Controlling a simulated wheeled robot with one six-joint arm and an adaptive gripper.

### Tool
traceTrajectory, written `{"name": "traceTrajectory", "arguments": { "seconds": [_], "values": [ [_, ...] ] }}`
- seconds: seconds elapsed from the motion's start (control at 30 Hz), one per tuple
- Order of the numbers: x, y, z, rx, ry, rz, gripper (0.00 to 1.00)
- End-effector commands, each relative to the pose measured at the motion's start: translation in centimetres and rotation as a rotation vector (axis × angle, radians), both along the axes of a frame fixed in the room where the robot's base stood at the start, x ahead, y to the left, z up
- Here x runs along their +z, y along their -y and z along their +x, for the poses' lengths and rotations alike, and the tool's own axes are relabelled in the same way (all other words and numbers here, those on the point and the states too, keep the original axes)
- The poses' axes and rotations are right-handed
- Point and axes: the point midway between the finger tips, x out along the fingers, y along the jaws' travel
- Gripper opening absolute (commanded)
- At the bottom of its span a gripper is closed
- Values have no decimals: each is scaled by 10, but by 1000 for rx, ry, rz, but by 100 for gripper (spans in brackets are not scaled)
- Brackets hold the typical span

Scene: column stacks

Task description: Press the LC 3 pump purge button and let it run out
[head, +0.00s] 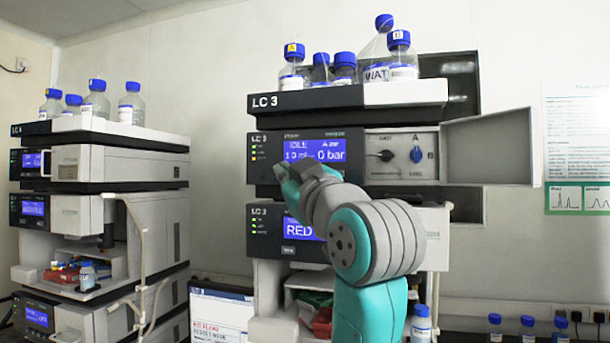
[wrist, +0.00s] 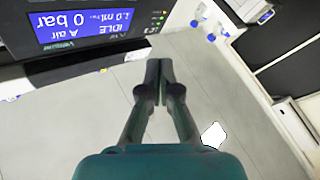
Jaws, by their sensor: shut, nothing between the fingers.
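The LC 3 pump module (head: 263,176) is in the middle stack in the head view, under the LC 3 top tray. Its blue display (head: 313,150) reads IDLE, A air and 0 bar; it shows upside down in the wrist view (wrist: 80,25). My gripper (head: 284,172) is in front of the lower part of the pump's front panel, just below the display. In the wrist view my gripper (wrist: 160,70) has its fingertips together and empty, below the panel's edge. Whether it touches the panel I cannot tell. I cannot make out the purge button.
The pump's right-hand door (head: 490,148) stands open, baring a valve plate with a blue knob (head: 416,154). Bottles (head: 343,68) stand on the top tray (head: 405,92). A second stack (head: 95,150) stands left.

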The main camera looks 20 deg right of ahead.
Motion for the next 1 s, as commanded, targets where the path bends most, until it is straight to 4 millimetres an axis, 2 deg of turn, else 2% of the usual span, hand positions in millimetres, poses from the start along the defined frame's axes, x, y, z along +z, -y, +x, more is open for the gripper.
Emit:
{"name": "traceTrajectory", "arguments": {
  "seconds": [0.27, 0.7, 1.0],
  "values": [
    [-1, 6, 7, -3, -1, 0, 0],
    [-1, 37, 50, -3, -1, 0, 0],
    [-1, 50, 69, -1, 0, 0, 0]
  ]
}}
